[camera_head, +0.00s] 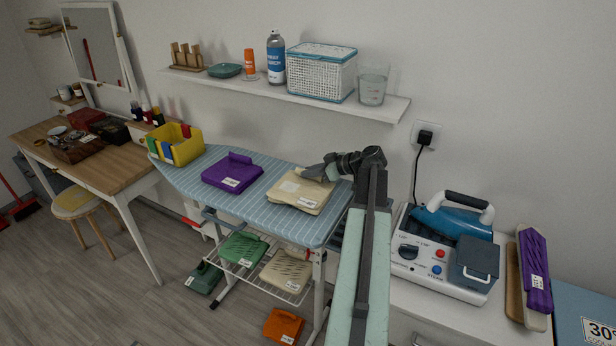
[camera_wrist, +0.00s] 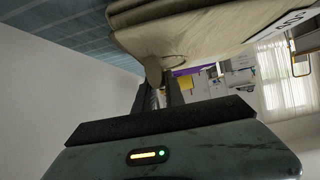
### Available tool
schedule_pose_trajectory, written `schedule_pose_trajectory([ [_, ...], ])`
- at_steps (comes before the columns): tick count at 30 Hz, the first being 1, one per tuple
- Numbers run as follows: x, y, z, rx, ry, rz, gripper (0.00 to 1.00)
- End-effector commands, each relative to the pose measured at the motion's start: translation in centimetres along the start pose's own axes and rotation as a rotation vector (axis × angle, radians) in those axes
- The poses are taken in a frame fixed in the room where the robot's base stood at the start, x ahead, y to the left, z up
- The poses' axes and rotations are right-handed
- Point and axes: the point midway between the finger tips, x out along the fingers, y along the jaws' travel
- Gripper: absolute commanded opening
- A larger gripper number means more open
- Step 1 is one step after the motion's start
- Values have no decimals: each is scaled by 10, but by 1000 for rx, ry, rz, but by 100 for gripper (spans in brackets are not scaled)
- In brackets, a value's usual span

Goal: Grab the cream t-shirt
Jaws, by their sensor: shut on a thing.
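The cream t-shirt (camera_head: 299,191) is a folded, pale bundle with a white tag, on the right part of the blue striped ironing board (camera_head: 200,170). My gripper (camera_head: 322,171) reaches it from the right, at its upper right edge. In the wrist view the folded cream cloth (camera_wrist: 190,25) fills the top of the picture, and my gripper (camera_wrist: 158,85) is shut on its edge. The fingertips are partly hidden by the cloth. I cannot tell from the head view whether the t-shirt is clear of the board.
A purple folded garment (camera_head: 232,172) lies left of the t-shirt, and a yellow bin (camera_head: 176,152) stands at the board's far left. A wall shelf (camera_head: 300,98) hangs above the board. A steam iron station (camera_head: 447,245) is at right. Green, cream and orange bundles lie below.

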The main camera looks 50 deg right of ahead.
Motion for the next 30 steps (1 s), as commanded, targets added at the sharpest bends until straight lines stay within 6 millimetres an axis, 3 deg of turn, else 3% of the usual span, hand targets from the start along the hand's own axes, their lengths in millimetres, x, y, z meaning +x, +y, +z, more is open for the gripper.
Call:
schedule_pose_trajectory([
  [5,-15,0,-28,0,1,0,0],
  [21,-106,-94,16,1,0,0,0],
  [30,-123,-108,23,0,0,-1,0],
])
